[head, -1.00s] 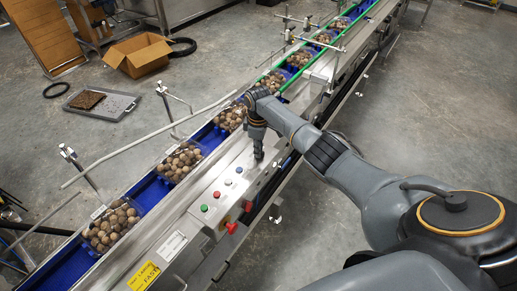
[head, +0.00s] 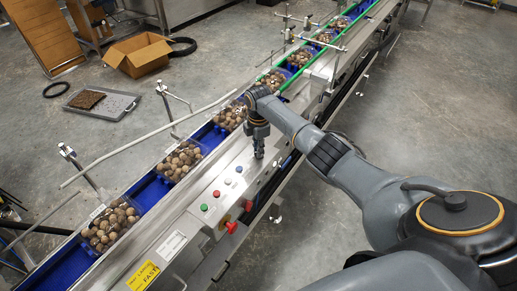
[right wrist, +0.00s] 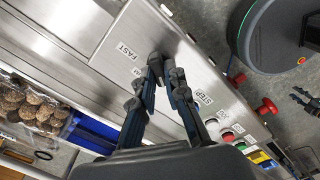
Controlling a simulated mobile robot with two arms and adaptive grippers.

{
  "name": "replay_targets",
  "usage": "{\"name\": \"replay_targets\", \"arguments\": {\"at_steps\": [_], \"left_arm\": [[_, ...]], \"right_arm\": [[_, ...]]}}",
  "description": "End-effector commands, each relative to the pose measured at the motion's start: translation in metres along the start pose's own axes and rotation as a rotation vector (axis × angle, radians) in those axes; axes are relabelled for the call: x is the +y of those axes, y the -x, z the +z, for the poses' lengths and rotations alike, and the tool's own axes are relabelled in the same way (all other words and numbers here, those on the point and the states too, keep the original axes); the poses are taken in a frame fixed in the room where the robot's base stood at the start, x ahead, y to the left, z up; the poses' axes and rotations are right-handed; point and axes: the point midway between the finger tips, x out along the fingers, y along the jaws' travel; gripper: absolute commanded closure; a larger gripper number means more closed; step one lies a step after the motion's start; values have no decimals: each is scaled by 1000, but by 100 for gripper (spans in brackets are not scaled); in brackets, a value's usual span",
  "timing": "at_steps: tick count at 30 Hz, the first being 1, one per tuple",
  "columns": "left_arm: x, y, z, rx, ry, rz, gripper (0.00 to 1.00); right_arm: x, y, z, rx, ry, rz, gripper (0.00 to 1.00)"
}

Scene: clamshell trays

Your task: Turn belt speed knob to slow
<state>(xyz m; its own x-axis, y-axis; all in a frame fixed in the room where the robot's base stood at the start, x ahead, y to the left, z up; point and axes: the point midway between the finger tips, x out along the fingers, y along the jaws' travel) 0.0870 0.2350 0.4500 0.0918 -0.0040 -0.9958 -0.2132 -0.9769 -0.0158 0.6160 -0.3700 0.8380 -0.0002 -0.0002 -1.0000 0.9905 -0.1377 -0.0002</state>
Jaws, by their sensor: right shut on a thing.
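My right gripper (head: 258,153) points down onto the steel control panel (head: 222,208) beside the conveyor. In the right wrist view its fingertips (right wrist: 164,74) are close together on the panel, shut on the belt speed knob, which they mostly hide. A FAST label (right wrist: 128,51) lies just left of the fingertips in that view. A STEP label (right wrist: 203,97) lies to their right, near the push buttons. I cannot make out a SLOW label or the knob's pointer.
Clamshell trays of brown round items (head: 111,226) stand on the blue belt (head: 152,189). Green, red, white and blue buttons and a red knob (head: 231,227) sit near the gripper. A grey bent rail (head: 120,152) runs along the far side. A cardboard box (head: 140,55) is on the floor.

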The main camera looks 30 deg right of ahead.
Motion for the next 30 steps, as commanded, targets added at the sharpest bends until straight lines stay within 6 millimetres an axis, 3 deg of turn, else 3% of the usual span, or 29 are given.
{"name": "replay_targets", "arguments": {"at_steps": [16, 17, 19, 30], "left_arm": [[0, 0, 0, -1, 0, 0, 64], [0, 0, 0, -1, 1, 0, 64], [0, 0, 0, -1, 1, 0, 64], [-2, 0, 3, -3, 1, -3, 64]], "right_arm": [[1, 1, -1, 3, 25, 3, 100], [1, 1, -1, 3, 25, 3, 81], [1, 1, -1, 3, 24, 3, 67], [0, 3, 0, 1, 23, 2, 64]]}}
